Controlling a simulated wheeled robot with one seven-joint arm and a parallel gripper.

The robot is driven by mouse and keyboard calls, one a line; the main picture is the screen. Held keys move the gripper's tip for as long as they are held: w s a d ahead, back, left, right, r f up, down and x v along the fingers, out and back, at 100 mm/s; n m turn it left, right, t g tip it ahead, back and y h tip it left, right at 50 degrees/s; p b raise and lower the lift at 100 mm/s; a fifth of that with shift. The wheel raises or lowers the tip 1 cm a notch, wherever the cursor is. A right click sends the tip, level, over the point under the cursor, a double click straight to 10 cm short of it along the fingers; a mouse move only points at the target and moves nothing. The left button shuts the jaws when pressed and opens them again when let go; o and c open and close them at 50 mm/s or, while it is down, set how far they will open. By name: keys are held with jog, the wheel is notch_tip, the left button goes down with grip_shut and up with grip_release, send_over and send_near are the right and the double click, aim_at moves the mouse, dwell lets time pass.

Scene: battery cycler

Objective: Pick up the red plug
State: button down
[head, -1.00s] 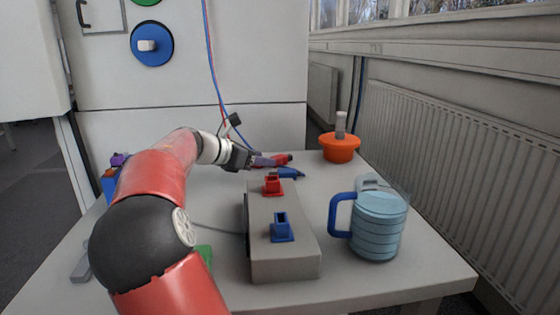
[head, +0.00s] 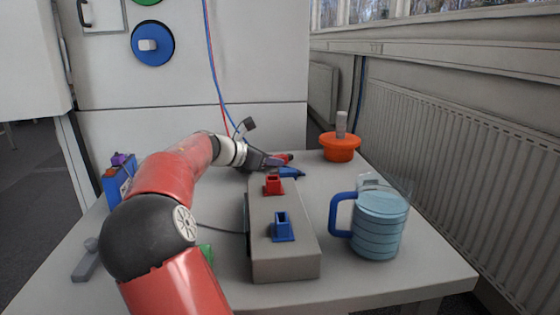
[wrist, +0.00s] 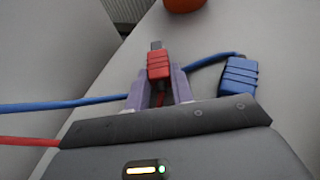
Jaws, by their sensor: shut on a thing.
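The red plug (wrist: 158,66) is between the two purple fingers of my gripper (wrist: 158,90) in the wrist view, its metal tip pointing away. In the head view the red plug (head: 284,157) shows just beyond my gripper (head: 275,163), at the back of the table. My gripper is shut on the plug. I cannot tell whether the plug is clear of the table. The blue plug (wrist: 239,77) lies on the table just to the right of the red plug in the wrist view, and also shows in the head view (head: 291,173).
A grey box (head: 285,258) with a red socket (head: 273,185) and a blue socket (head: 282,229) stands mid-table. A blue-handled jug (head: 379,230) is at the right, an orange pot (head: 340,149) at the back. Red and blue cables hang behind my gripper.

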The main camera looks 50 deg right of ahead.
notch_tip(320, 180, up, 18)
jog(key=p, duration=0.2)
dwell(0.4)
dwell(0.6)
